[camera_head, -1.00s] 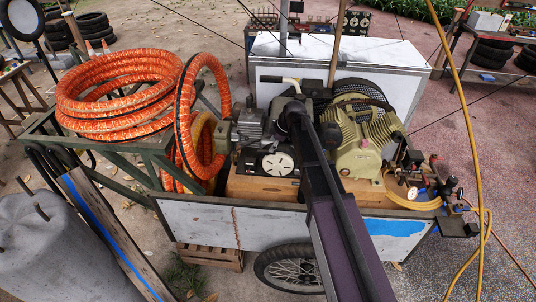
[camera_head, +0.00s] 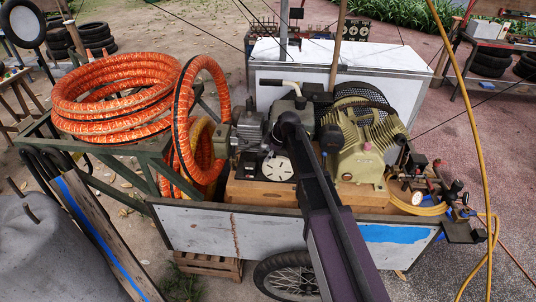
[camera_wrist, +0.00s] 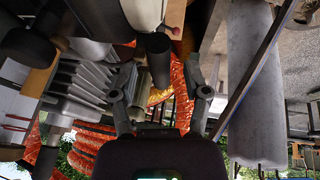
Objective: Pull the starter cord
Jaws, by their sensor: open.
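The engine (camera_head: 248,132) sits on a wooden base on the cart, with a pale round slotted cover (camera_head: 278,168) low on its front. I take this for the starter housing; I cannot make out the cord or its grip for certain. My arm crosses in front of the engine and hides my gripper in the head view. In the wrist view my gripper (camera_wrist: 160,97) is open, its two fingers spread with nothing gripped. A dark cylinder (camera_wrist: 157,60) shows between and beyond the fingers; contact cannot be told. The finned engine part (camera_wrist: 78,85) lies left of them.
Orange hose coils (camera_head: 120,85) rest on the green rack at left. The olive compressor (camera_head: 365,145) stands right of the engine, with gauges and valves (camera_head: 450,195) beyond it. A yellow hose (camera_head: 470,110) hangs at right. A grey drum (camera_head: 40,255) stands at lower left.

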